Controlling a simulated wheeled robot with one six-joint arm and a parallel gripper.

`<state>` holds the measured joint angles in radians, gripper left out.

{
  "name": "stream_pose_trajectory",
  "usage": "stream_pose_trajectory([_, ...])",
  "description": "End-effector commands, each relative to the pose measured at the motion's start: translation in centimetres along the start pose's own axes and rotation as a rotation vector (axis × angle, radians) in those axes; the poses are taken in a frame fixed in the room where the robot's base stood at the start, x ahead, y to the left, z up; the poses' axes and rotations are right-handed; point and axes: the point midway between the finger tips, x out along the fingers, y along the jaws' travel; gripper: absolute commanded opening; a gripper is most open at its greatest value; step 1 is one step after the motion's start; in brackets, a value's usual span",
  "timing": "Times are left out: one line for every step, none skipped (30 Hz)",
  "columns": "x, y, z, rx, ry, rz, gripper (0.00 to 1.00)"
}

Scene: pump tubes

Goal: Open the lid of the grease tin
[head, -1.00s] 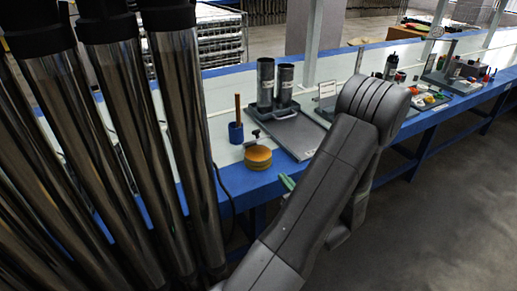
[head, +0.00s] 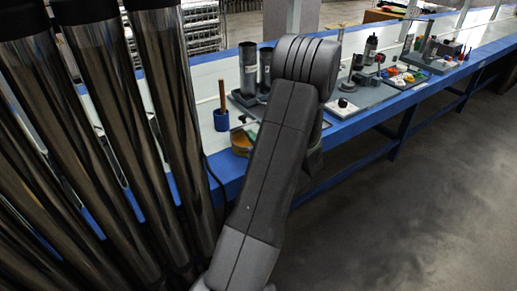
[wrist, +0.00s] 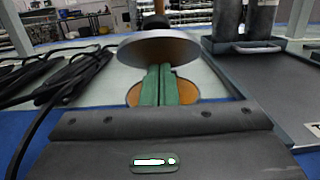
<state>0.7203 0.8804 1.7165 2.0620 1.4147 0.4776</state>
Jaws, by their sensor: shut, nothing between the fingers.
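The grease tin (head: 241,142) stands near the bench's front edge. It is round and orange-brown, and my arm partly covers it in the head view. In the wrist view the tin's orange body (wrist: 190,92) shows on both sides of my fingers. A round lid (wrist: 160,48) with a brownish underside sits above it, looking raised and tilted. My gripper (wrist: 159,68) has green fingers that are shut together with nothing between them. Their tips reach the lid's lower edge; whether they touch it is unclear.
A blue cup with an upright wooden handle (head: 222,119) stands behind the tin. A dark tray (wrist: 270,85) with upright cylinders is to the right. Black cables (wrist: 65,80) lie left of the tin. Tall metal tubes (head: 120,130) fill the head view's left side.

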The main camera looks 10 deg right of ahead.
Motion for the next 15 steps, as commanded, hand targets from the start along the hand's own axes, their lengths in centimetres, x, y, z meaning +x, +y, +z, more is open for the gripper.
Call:
stream_pose_trajectory([0.33,0.05,0.27,-0.001,0.000,0.002,0.00])
stream_pose_trajectory([0.46,0.05,0.41,-0.002,0.000,0.002,0.00])
stream_pose_trajectory([0.59,0.05,0.56,-0.002,0.000,0.002,0.00])
stream_pose_trajectory([0.66,0.05,0.64,-0.002,0.000,0.002,0.00])
stream_pose_trajectory([0.71,0.04,0.70,-0.001,0.000,0.001,0.00])
stream_pose_trajectory([0.75,0.03,0.74,-0.001,0.000,0.001,0.00])
stream_pose_trajectory([0.76,0.03,0.75,0.000,0.000,0.001,0.00])
stream_pose_trajectory([0.76,0.03,0.75,0.000,0.000,0.001,0.00])
stream_pose_trajectory([0.76,0.02,0.75,0.000,0.000,0.001,0.00])
stream_pose_trajectory([0.76,0.02,0.75,0.000,0.000,0.001,0.00])
stream_pose_trajectory([0.75,0.02,0.74,0.000,0.000,0.001,0.00])
stream_pose_trajectory([0.75,0.02,0.74,0.000,0.000,0.001,0.00])
stream_pose_trajectory([0.74,0.02,0.74,0.000,0.000,0.001,0.00])
stream_pose_trajectory([0.74,0.02,0.74,0.000,0.000,0.001,0.00])
stream_pose_trajectory([0.74,0.02,0.75,0.000,0.001,0.001,0.00])
